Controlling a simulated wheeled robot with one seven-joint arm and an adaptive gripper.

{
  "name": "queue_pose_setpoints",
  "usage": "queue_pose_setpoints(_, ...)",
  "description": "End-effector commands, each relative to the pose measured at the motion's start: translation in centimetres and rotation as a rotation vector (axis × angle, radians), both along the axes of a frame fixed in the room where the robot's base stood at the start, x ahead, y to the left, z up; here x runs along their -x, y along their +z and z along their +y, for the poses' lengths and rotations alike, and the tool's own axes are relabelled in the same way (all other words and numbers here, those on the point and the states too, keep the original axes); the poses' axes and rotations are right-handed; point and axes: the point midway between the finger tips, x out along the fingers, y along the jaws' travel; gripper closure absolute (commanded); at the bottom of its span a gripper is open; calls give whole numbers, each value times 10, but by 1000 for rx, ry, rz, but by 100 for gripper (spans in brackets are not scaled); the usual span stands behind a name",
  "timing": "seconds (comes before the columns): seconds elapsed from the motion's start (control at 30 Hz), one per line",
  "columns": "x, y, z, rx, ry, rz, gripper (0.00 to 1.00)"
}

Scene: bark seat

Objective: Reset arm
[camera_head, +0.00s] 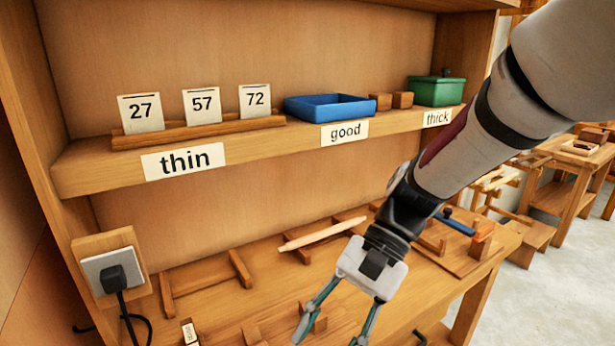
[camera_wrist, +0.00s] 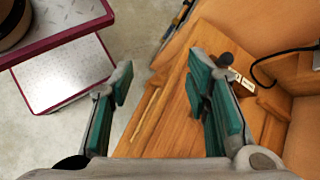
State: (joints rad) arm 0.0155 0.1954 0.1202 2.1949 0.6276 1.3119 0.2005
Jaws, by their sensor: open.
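My gripper (camera_head: 338,318) hangs from my arm over the wooden workbench in the head view, with its fingers pointing down and toward the front. In the wrist view my gripper (camera_wrist: 165,95) has its two green-padded fingers spread wide apart with nothing between them. Below and between the fingers, the wrist view shows the bench top (camera_wrist: 165,135) and a strip of floor. The fingertips are partly cut off by the lower edge of the head view.
A shelf (camera_head: 300,145) above the bench holds number cards (camera_head: 203,105), a blue tray (camera_head: 330,107) and a green box (camera_head: 436,91). A pale rod (camera_head: 323,234) lies on wooden rests. A plugged socket (camera_head: 113,271) is at left. Open floor (camera_head: 560,235) lies right.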

Motion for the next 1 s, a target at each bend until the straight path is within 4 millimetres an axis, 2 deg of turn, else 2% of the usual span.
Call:
queue_pose_setpoints(0.03, 9, 13, -10, 31, 20, -68, 56)
queue_pose_setpoints(0.1, 18, 23, -24, 76, 49, -155, 56)
queue_pose_setpoints(0.6, 80, 92, -125, 406, 244, -738, 56)
queue_pose_setpoints(0.8, 98, 111, -154, 517, 302, -908, 56)
queue_pose_setpoints(1.0, 104, 118, -166, 566, 328, -975, 56)
